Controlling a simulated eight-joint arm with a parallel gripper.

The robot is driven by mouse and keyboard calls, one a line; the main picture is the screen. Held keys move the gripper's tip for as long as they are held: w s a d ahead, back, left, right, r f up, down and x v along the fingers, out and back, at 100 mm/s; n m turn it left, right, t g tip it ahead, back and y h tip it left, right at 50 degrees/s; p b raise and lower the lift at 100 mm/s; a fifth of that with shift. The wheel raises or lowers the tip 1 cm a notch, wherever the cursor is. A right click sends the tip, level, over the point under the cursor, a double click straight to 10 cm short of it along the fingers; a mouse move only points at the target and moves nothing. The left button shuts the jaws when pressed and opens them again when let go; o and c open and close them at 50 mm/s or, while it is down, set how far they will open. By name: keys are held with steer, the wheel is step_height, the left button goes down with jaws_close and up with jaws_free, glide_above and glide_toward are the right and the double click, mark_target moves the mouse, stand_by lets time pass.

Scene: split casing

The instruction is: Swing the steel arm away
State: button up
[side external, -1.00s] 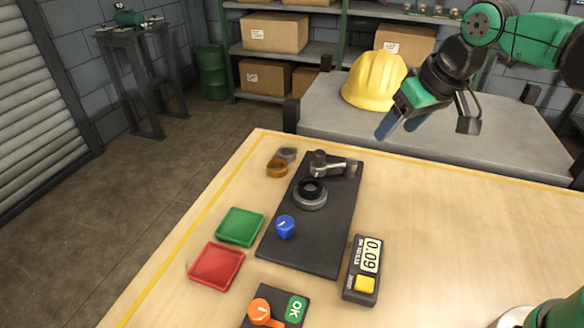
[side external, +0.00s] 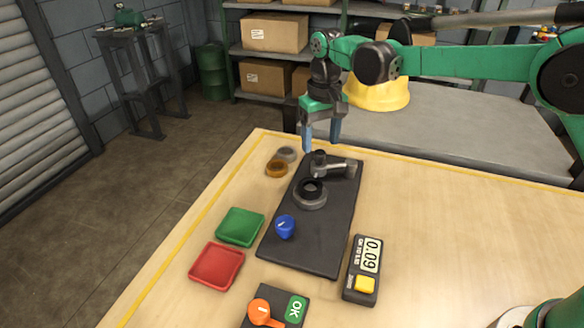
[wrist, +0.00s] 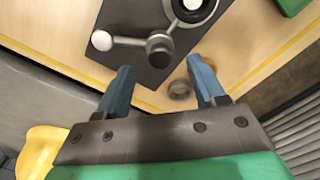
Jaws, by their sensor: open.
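The steel arm (side external: 340,167) is a short grey lever on a dark post (side external: 319,160) at the far end of the black plate (side external: 325,225). It points to the right, away from the ring stack (side external: 310,193). In the wrist view the steel arm (wrist: 128,41) runs from its post to a pale round knob (wrist: 102,40). My gripper (side external: 321,146) points down above the far edge of the plate, close behind the post. Its blue fingers are apart with nothing between them. In the wrist view the gripper (wrist: 160,90) shows the post ahead, between the finger lines.
A grey ring (side external: 286,154) and a brown ring (side external: 276,169) lie left of the plate. A blue knob (side external: 285,227) is on the plate. Green (side external: 240,227) and red (side external: 216,266) trays, a meter (side external: 363,270) and an orange lever (side external: 260,312) are nearer. The table's right side is clear.

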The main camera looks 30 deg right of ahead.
steer(key=shift+f, duration=1.4)
jaws_close()
stand_by(0.4)
